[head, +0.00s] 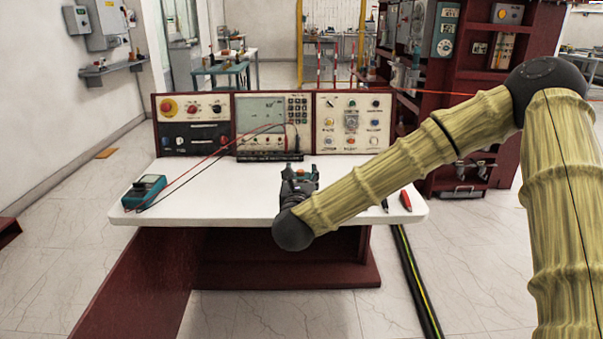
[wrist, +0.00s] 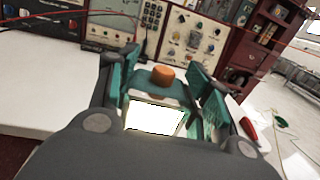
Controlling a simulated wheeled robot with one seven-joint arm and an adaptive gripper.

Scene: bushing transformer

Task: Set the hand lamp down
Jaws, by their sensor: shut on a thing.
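The hand lamp (wrist: 155,117) shows in the wrist view as a bright white panel with an orange knob, between the teal fingers of my gripper (wrist: 163,80). My gripper is shut on it. In the head view my gripper (head: 300,174) is over the middle of the white tabletop (head: 235,195). There the lamp is mostly hidden by the gripper and wrist. I cannot tell whether the lamp touches the tabletop.
A teal multimeter (head: 145,192) with red and black leads lies at the table's left end. A control panel (head: 260,122) stands along the back edge. A red marker-like item (head: 405,200) lies near the right edge. The tabletop left of my gripper is clear.

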